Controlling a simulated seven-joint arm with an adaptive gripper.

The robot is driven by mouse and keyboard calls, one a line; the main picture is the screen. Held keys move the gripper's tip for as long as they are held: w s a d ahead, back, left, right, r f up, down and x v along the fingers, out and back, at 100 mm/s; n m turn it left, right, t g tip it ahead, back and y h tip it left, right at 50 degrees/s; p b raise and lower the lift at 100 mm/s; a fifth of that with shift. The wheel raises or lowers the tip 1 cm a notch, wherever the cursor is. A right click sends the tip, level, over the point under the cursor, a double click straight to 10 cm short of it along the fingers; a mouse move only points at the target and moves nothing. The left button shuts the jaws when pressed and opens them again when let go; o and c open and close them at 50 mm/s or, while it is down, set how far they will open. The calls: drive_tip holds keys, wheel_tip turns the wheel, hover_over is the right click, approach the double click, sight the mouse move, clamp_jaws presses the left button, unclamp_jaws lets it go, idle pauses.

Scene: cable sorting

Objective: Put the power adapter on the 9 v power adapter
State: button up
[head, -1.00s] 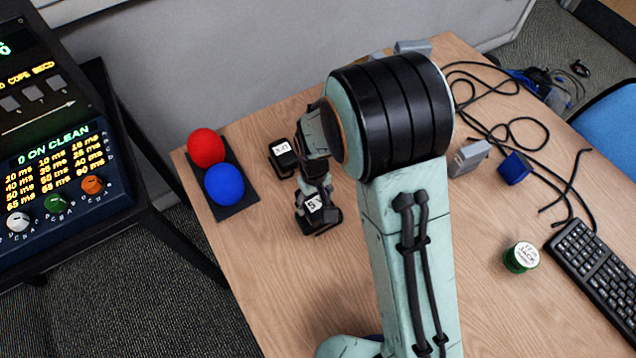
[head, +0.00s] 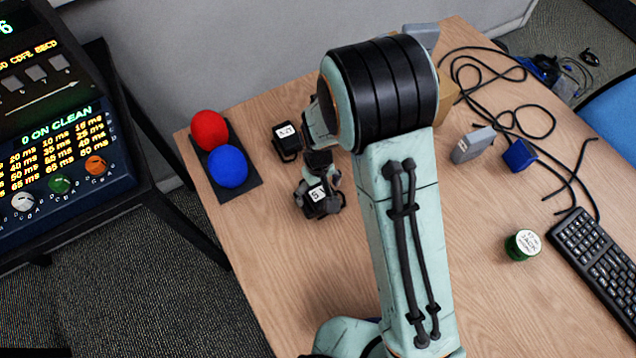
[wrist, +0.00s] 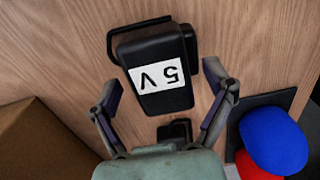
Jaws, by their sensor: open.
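A black power adapter labelled "5 V" (head: 318,205) lies on the wooden table; in the wrist view its label (wrist: 160,76) is upside down. My gripper (head: 318,182) is at this adapter in the head view. In the wrist view my gripper (wrist: 161,78) is open, with one finger on each side of the adapter and gaps between. A second black adapter (head: 288,149) with a white label lies just behind it, towards the wall; its label is too small to read. A dark block (wrist: 175,131) shows partly behind my palm in the wrist view.
A black tray (head: 240,197) with a red ball (head: 209,130) and a blue ball (head: 228,166) lies to the left. A cardboard box (wrist: 35,145) is near. A grey adapter (head: 472,146), blue block (head: 519,154), green can (head: 523,245), cables and keyboard (head: 598,260) lie right.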

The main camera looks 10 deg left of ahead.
sight(318, 189)
wheel_tip(318, 189, up, 12)
drive_tip(key=s+d+r+m, duration=0.3)
drive_tip(key=s+d+r, duration=0.3)
drive_tip(key=d, duration=0.4)
drive_tip(key=s+d+r+m, duration=0.2)
drive_tip(key=s+d+m, duration=0.2)
drive_tip(key=s, duration=0.6)
drive_tip(key=d, duration=0.2)
drive_tip(key=shift+s+d+m+y, duration=0.3)
drive_tip(key=shift+d+m+y, duration=0.05)
drive_tip(key=shift+m+y, duration=0.05)
